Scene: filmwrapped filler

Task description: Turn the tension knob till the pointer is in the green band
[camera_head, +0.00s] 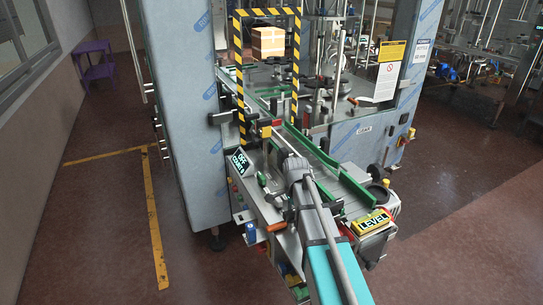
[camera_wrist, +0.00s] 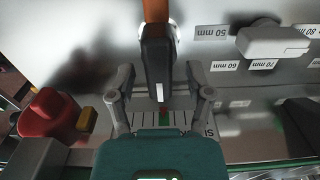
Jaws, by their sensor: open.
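My gripper (camera_wrist: 158,80) is open in the wrist view, with one grey finger on each side of a black bar (camera_wrist: 157,62) that has an orange-brown upper part. I cannot tell whether the fingers touch it. A small red mark shows at the bar's lower end. Below it is a white scale (camera_wrist: 180,120) with dark ticks and a little green, partly hidden by my gripper. A red knob (camera_wrist: 48,113) with a yellow block sits at the left; I cannot tell which part is the tension knob.
A pale handle (camera_wrist: 272,42) stands beside millimetre labels at the right. In the head view, green-edged conveyor rails (camera_head: 330,160) run beside my arm. A striped black-and-yellow frame (camera_head: 239,75) rises behind, near a carton (camera_head: 268,41). A yellow LEVEL sign (camera_head: 373,222) is at the right.

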